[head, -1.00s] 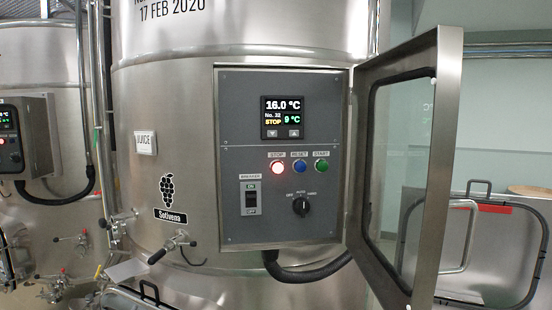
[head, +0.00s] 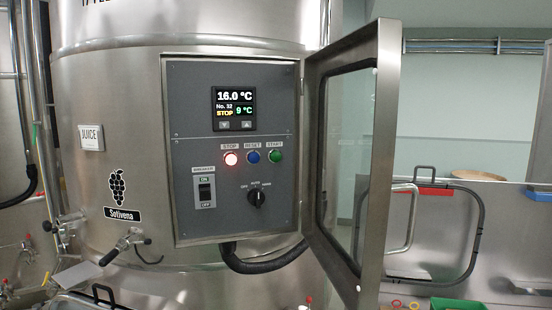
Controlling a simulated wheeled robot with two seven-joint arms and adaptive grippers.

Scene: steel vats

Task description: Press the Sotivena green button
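The Sotivena vat (head: 110,150) is a large steel tank with a grape label (head: 121,196) reading Sotivena. Its control box (head: 237,215) is on the tank's front. The green button (head: 275,156), labelled START, is at the right of a row of three. Left of it are a blue RESET button (head: 253,157) and a lit red STOP button (head: 231,158). The display (head: 234,109) reads 16.0 °C, No. 32, STOP, 9 °C. Neither of my grippers is in view.
The box's glazed door (head: 381,130) stands open to the right of the panel. A breaker switch (head: 205,191) and a rotary knob (head: 256,198) sit below the buttons. A black hose (head: 262,264) hangs under the box. Valve handles (head: 125,242) stick out at lower left.

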